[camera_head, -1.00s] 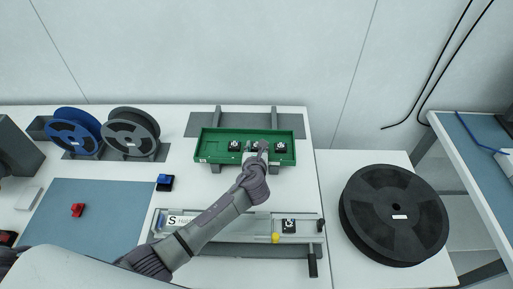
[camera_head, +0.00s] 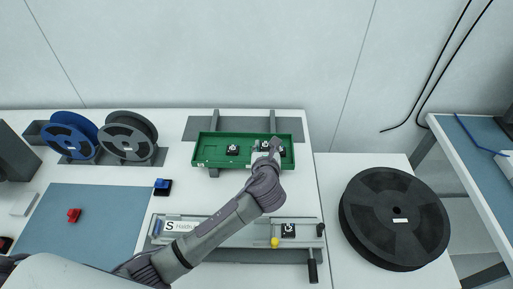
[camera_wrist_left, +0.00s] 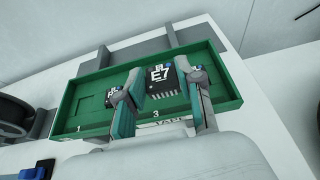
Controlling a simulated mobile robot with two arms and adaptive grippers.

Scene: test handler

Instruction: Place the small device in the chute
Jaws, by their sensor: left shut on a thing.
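The green tray (camera_head: 212,135) has numbered pockets and holds small black devices with white marks. My left gripper (camera_head: 269,148) is over its right half. In the left wrist view, the fingers of the left gripper (camera_wrist_left: 162,98) are on either side of a black device marked E7 (camera_wrist_left: 161,79), and they are shut on it. I cannot tell how far it is above the tray floor. A second device (camera_head: 232,149) lies left of it in the tray, and a third (camera_head: 283,151) lies to the right. My right gripper is not in view.
A grey fixture (camera_head: 205,237) with a labelled rail, a yellow knob (camera_head: 275,242) and a black handle lies in front of the tray, with one device (camera_head: 288,230) on it. Reels (camera_head: 128,138) stand at left; a large black reel (camera_head: 395,215) lies at right.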

